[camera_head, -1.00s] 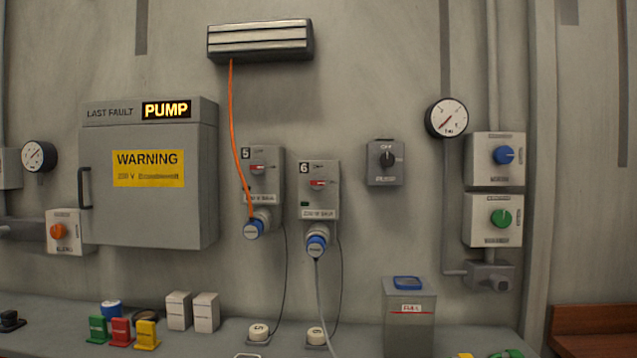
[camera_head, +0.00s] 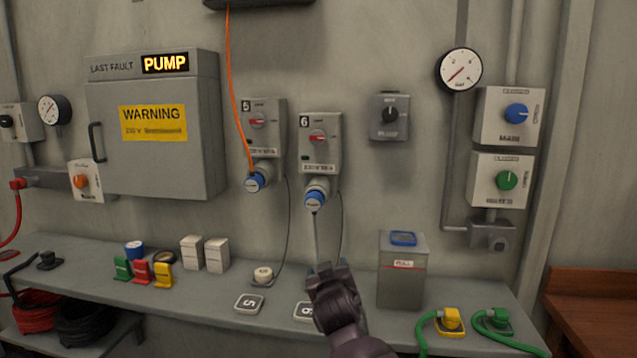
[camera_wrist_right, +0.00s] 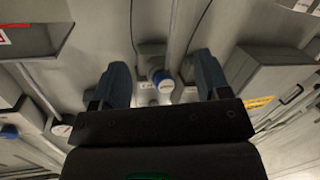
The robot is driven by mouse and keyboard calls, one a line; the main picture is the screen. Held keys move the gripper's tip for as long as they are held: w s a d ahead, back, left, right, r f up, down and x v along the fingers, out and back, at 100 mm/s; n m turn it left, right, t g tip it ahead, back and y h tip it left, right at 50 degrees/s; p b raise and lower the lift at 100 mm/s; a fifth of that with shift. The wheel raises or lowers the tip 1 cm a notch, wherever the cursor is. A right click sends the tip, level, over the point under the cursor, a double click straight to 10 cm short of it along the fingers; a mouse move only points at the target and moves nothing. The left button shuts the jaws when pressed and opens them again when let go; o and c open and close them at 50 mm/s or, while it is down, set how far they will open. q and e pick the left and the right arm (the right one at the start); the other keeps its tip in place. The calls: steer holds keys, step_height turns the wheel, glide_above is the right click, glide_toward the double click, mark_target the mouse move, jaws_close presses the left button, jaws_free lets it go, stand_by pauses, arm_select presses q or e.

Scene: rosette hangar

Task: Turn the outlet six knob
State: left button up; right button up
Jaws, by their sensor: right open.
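Outlet six (camera_head: 334,165) is a grey wall box marked 6, right of outlet five. Its knob (camera_head: 318,138) has a red and white pointer lying roughly level. A blue-ended plug (camera_head: 314,199) sits in the socket below, with a grey cable hanging down. My right gripper (camera_head: 325,270) is below outlet six, over the bench and apart from the knob. In the right wrist view my right gripper (camera_wrist_right: 160,72) is open, its two fingers wide apart. A blue-ended plug (camera_wrist_right: 163,82) shows between them, farther off; I cannot tell which outlet it belongs to. My left gripper is not in view.
Outlet five (camera_head: 266,112) has an orange cable (camera_head: 233,90) running to its plug. A grey switch (camera_head: 389,116) is to the right. A grey bin (camera_head: 402,275) stands on the bench (camera_head: 200,285) right of my gripper. The wall around outlet six is otherwise clear.

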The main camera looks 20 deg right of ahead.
arm_select(q)
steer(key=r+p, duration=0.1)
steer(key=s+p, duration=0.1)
steer(key=p, duration=0.1)
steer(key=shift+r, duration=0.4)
arm_select(e)
steer(key=w+a+r+m+h, duration=0.1)
steer(key=w+r+m+h, duration=0.1)
steer(key=r, duration=1.2)
steer(key=w+a+r+m+h, duration=0.1)
steer(key=w+r, duration=0.4)
steer(key=r, duration=0.9)
steer(key=shift+a+m+g+h, duration=0.15)
steer(key=shift+m+g+h, duration=0.15)
steer(key=shift+m+h, duration=0.3)
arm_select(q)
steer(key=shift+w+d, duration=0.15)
arm_select(e)
steer(key=shift+w+r, duration=0.1)
steer(key=shift+w, duration=0.05)
